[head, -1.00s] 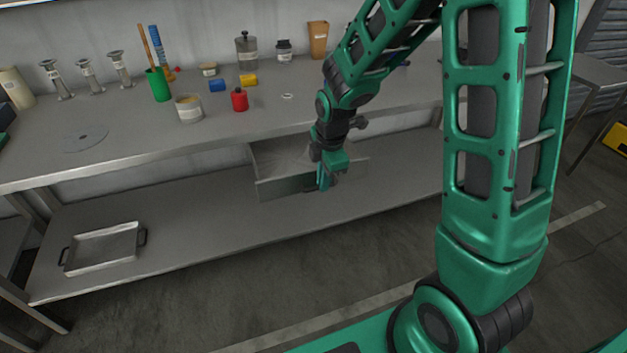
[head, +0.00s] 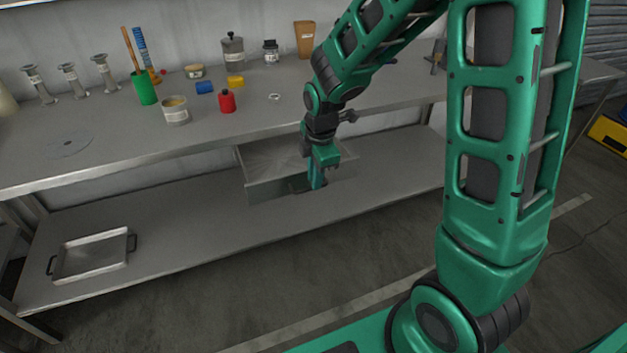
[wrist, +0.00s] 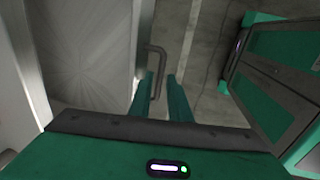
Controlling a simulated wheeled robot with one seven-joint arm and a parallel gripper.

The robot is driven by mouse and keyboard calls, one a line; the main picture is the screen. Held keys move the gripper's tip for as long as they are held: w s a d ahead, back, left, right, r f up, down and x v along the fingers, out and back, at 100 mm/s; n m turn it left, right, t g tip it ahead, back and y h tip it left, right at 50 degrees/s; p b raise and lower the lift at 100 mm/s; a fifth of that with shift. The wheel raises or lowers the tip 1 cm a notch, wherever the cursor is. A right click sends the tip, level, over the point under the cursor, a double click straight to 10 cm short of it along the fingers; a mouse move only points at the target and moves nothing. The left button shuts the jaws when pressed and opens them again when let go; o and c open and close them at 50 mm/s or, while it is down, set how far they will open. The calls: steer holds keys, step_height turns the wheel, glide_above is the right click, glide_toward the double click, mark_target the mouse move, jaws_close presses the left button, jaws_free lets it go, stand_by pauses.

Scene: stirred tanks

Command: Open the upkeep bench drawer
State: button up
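The upkeep bench drawer (head: 275,190) hangs under the bench top, pulled out, with its empty interior showing. In the wrist view its pale inside (wrist: 85,50) fills the left, and its dark bar handle (wrist: 161,62) stands out from the front panel. My gripper (head: 316,186) is at the drawer front. In the wrist view the two green fingers of my gripper (wrist: 160,82) are apart, with the handle between their tips and a gap still visible. Contact with the handle is hard to tell.
The bench top (head: 300,100) holds a red bottle (head: 227,101), a green cup (head: 144,88) and several jars. A metal tray (head: 92,256) lies on the lower shelf (head: 190,215). In the wrist view a green-and-grey body (wrist: 270,80) is at right, beyond bare floor.

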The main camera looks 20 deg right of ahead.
step_height(320, 180, up, 9)
steer(key=s, duration=0.1)
steer(key=shift+s+f, duration=0.2)
steer(key=shift+s, duration=0.05)
steer(key=shift+d, duration=0.1)
steer(key=s+d+r+m+g, duration=0.1)
steer(key=s+d+r+m, duration=0.3)
steer(key=s+d+m, duration=0.85)
steer(key=s+d+m+g, duration=0.1)
steer(key=s+d+m, duration=0.2)
steer(key=s+m, duration=0.9)
steer(key=shift+s+d+f, duration=0.15)
steer(key=shift+s+d, duration=0.15)
steer(key=shift+s, duration=0.9)
steer(key=shift+w+f, duration=0.25)
steer(key=shift+w, duration=0.4)
